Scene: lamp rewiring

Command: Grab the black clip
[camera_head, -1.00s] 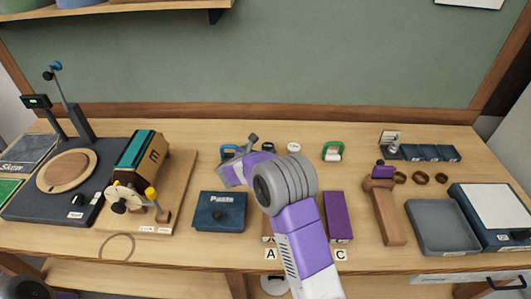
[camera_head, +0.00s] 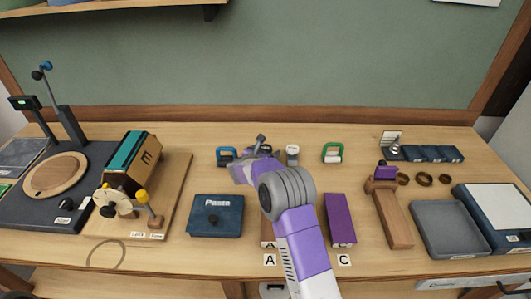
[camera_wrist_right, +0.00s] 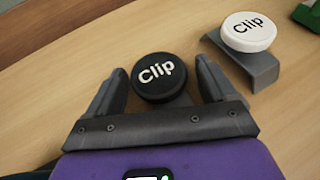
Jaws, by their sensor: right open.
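The black clip (camera_wrist_right: 159,76) has a round black top marked "Clip" and sits on the wooden table. In the right wrist view it lies between the two fingers of my right gripper (camera_wrist_right: 160,64). The fingers are open, with a gap on each side of the clip. In the head view my right gripper (camera_head: 258,155) is low over the back middle of the table and hides most or all of the black clip. My left gripper is not in view.
A white clip (camera_wrist_right: 248,32) on a grey base stands close by to the right. A blue clip (camera_head: 227,156) is to the left and a green one (camera_head: 332,152) farther right. The Paste box (camera_head: 216,216) and a purple block (camera_head: 340,219) lie in front.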

